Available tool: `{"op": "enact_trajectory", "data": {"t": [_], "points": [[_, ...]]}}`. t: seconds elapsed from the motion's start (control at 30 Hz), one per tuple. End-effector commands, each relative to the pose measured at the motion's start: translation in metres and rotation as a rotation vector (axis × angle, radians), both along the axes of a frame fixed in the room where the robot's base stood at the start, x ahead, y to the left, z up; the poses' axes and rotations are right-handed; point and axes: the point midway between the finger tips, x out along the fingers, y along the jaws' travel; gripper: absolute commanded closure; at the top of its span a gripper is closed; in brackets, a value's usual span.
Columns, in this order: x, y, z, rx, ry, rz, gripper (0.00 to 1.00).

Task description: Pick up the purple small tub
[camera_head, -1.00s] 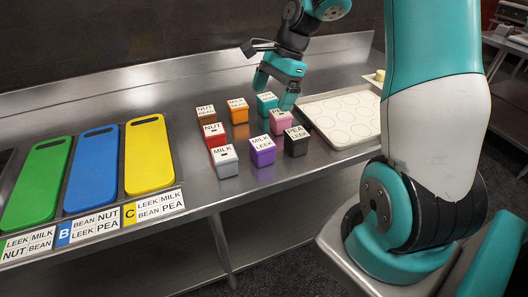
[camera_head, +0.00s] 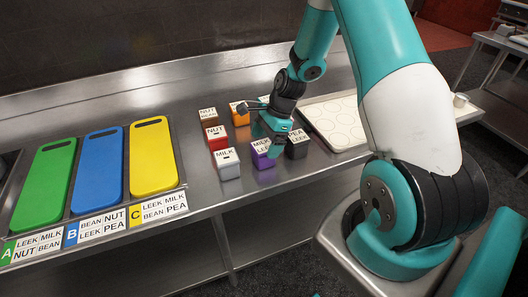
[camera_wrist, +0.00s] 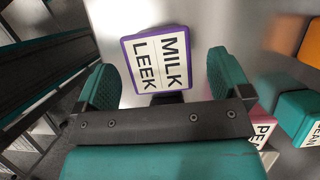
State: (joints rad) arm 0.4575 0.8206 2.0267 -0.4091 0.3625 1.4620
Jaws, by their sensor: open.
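The purple small tub (camera_head: 262,160) stands on the steel counter, in the front row between a grey tub and a black tub. Its white lid reads MILK LEEK. In the wrist view the tub (camera_wrist: 156,62) lies between the two teal fingers, a little beyond their tips. My gripper (camera_head: 272,148) is above the tub in the head view and hides part of it. In the wrist view my gripper (camera_wrist: 164,82) is open, with nothing held. I cannot tell whether a finger touches the tub.
The grey tub (camera_head: 228,171) is left of the purple one and the black tub (camera_head: 297,151) right. Red (camera_head: 217,144), brown (camera_head: 209,122) and orange (camera_head: 240,118) tubs stand behind. A pink tub (camera_wrist: 264,140) is close to one finger. A baking tray (camera_head: 318,135) lies to the right.

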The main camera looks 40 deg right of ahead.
Motion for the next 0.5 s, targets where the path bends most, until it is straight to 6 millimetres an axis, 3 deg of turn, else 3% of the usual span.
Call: {"op": "enact_trajectory", "data": {"t": [0.23,0.5], "points": [[0.001,0.013,-0.03,0.001,0.005,0.001,0.04],[0.002,0.015,-0.037,-0.001,0.001,-0.001,0.04]]}}
